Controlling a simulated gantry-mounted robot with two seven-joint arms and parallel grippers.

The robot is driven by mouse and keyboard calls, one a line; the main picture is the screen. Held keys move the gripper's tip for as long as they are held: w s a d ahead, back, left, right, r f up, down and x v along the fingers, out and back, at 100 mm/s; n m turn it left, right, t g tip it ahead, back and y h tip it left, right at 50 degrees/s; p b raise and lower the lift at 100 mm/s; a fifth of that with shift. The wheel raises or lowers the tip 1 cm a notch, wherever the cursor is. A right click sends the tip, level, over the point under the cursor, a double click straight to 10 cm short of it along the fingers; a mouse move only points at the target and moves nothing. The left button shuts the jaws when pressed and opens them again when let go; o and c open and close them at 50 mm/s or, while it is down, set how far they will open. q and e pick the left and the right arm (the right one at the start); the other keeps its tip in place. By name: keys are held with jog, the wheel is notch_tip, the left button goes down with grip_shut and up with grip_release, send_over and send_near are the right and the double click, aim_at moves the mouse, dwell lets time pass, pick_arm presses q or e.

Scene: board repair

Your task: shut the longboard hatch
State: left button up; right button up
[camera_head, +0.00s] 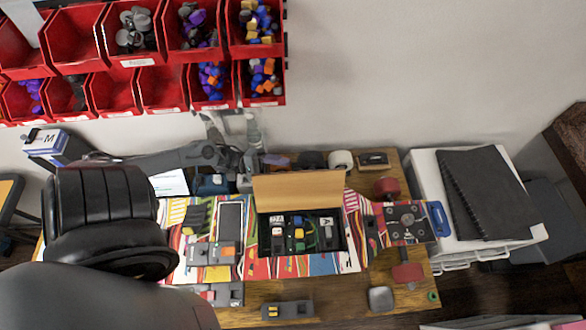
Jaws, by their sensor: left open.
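The longboard (345,262) lies upside of a striped, colourful pattern across the workbench. Its hatch lid (298,188), a plain wood-coloured panel, stands open along the back edge of the compartment. The open compartment (265,240) is dark inside and holds small electronic parts with yellow, blue and green bits. My left gripper (246,170) is just left of the raised lid, behind the board. It is small in view and its jaws are open; I cannot tell whether it touches the lid. My right gripper is not in view.
Red bins (160,88) of parts hang on the wall. A white drawer unit (430,190) with a black folder (478,195) stands right. A white tape roll (341,160) sits behind the board; a grey tool (287,310) lies in front. My dark arm covers the lower left.

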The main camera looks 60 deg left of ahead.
aim_at(299, 188)
pick_arm(q)
jog(key=shift+x, duration=1.9)
jog(key=shift+a, duration=0.1)
grip_shut()
